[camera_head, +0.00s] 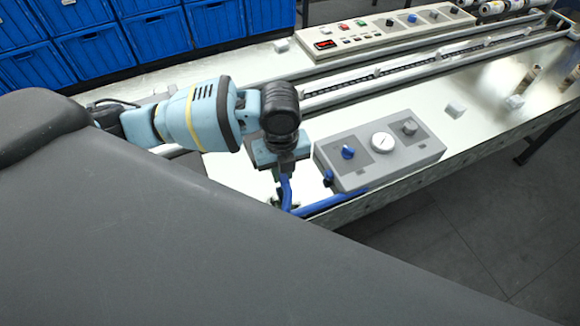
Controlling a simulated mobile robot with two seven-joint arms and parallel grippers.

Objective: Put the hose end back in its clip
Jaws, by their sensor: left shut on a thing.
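My left gripper (286,178) points down over the near edge of the machine table, left of a grey valve panel. It is shut on the blue hose (287,193), near the hose's upper end. From there the hose bends and runs right along the table's near edge, below the panel (345,185). The clip cannot be made out; something small and dark lies low beside the hose, partly hidden by my gripper. My right gripper is not in view.
The grey panel carries a blue knob (348,152), a round gauge (382,143) and a grey knob (409,128). Small white blocks (455,108) lie on the table. A control panel (378,32) and a long rail stand behind. Blue crates (97,50) are at back left.

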